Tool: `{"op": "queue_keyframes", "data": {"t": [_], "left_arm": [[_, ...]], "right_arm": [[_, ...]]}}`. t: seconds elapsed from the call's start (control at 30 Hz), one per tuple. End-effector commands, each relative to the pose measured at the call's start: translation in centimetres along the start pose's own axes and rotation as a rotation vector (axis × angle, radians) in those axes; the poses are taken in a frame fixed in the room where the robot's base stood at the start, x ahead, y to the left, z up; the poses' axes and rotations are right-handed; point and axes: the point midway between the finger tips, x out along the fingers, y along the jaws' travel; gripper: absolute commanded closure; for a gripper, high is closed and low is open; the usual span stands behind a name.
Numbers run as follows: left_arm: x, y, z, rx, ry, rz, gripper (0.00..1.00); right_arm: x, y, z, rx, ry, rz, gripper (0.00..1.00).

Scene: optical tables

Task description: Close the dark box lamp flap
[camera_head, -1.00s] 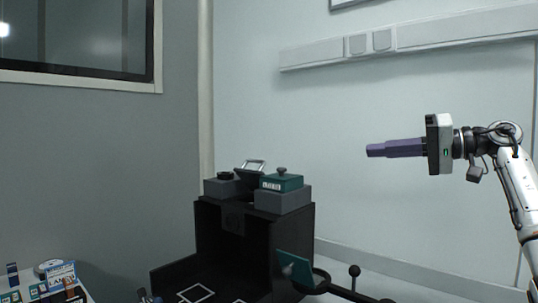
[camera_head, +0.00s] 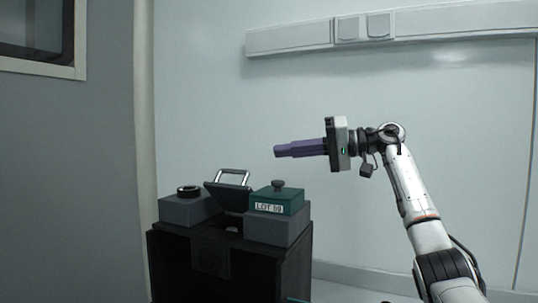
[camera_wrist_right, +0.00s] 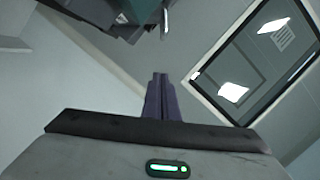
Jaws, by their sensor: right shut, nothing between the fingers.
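The dark box (camera_head: 170,262) stands at the lower middle of the head view, cut off by the bottom edge. On its top, a dark flap (camera_head: 228,196) with a pale metal handle (camera_head: 234,175) stands tilted up between two grey blocks; I take it for the lamp flap. My right gripper (camera_head: 276,151) has purple fingers, shut and empty, pointing left in the air above and right of the flap, apart from it. In the right wrist view the shut fingers (camera_wrist_right: 160,76) show at the centre. My left gripper is not in view.
A left grey block (camera_head: 186,210) carries a black ring (camera_head: 188,191). A right grey block (camera_head: 275,230) carries a teal box (camera_head: 277,200) with a knob and a "LOT" label. A wall trunking (camera_head: 440,28) runs behind. Air around the gripper is free.

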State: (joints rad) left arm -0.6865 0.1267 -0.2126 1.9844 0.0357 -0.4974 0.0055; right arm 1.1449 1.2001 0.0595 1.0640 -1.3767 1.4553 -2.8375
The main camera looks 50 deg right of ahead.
Motion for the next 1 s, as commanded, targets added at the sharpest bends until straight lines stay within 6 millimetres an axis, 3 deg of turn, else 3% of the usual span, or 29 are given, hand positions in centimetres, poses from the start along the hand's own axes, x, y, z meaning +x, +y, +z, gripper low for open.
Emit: {"op": "queue_keyframes", "data": {"t": [0.37, 0.6, 1.0], "left_arm": [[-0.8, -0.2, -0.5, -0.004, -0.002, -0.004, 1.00], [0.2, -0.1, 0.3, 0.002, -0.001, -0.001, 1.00], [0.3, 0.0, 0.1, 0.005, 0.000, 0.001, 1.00]], "right_arm": [[8.3, -0.3, 0.0, 0.002, -0.003, -0.005, 1.00], [8.9, 0.2, 3.1, -0.001, -0.003, 0.001, 1.00], [9.0, 0.0, 3.9, 0.001, 0.000, 0.000, 1.00]]}}
